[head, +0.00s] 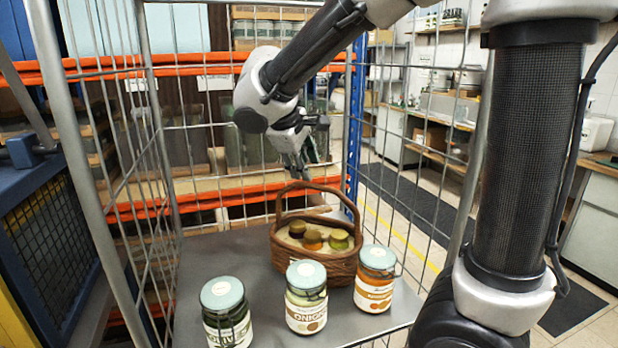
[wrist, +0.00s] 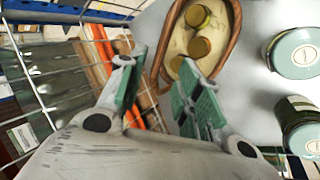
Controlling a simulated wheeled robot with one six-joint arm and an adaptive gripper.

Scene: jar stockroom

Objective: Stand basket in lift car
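A brown wicker basket (head: 318,262) with a tall arched handle stands upright on a grey shelf (head: 240,290) inside a wire cage. Small jars with coloured lids sit on its pale lining. In the wrist view the basket's brown edge (wrist: 237,40) and two of the lids show at the top. My gripper (head: 297,172) hangs just above the handle in the head view. In the wrist view its green-padded fingers (wrist: 160,75) are apart, with no object held between them. I cannot tell if either finger touches the handle. I cannot identify the lift car for certain.
Three larger jars with pale lids, a dark one (head: 226,312), an onion one (head: 306,297) and an orange one (head: 375,280), stand in front of the basket. Wire cage walls (head: 410,150) enclose the shelf. A blue mesh-sided frame (head: 55,235) stands at the left.

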